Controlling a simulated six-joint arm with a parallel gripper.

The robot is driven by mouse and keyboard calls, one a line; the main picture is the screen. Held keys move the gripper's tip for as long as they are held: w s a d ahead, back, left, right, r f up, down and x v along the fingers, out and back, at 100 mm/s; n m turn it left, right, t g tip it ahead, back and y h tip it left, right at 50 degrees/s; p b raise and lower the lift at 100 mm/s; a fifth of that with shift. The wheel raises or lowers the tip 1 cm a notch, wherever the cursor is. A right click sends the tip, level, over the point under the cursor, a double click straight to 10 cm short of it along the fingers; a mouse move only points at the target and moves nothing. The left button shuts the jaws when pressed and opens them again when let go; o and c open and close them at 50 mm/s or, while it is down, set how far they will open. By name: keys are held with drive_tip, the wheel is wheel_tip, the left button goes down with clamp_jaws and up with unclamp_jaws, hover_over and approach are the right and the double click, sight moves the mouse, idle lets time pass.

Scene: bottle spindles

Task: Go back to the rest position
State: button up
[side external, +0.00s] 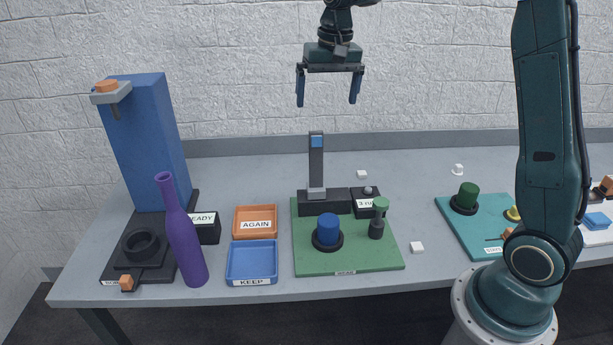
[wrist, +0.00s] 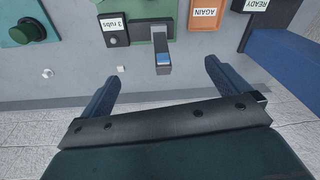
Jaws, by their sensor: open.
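My gripper (side external: 328,86) hangs high above the back of the table in the side view, fingers pointing down and spread apart. It is open, with nothing between the fingers. In the wrist view both fingers of the gripper (wrist: 161,88) show wide apart, with the table's back edge below them. The dark post with a blue top (side external: 316,160) stands on the table below the gripper, well apart from it. The post also shows in the wrist view (wrist: 161,50), beyond the fingertips.
A tall blue block (side external: 147,140) and a purple bottle (side external: 183,235) stand at left. An orange tray (side external: 236,225) and a blue tray (side external: 231,270) lie beside the green board (side external: 375,260). A teal board (side external: 478,240) is at right. The air around my gripper is clear.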

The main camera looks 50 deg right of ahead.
drive_tip(key=s+a+n+t, duration=0.2)
drive_tip(key=s+a+n, duration=0.1)
drive_tip(key=s, duration=1.1)
drive_tip(key=s+a+n+t, duration=0.2)
drive_tip(key=s+a, duration=0.4)
drive_tip(key=s, duration=0.8)
drive_tip(key=shift+s+n, duration=0.15)
drive_tip(key=shift+n, duration=0.75)
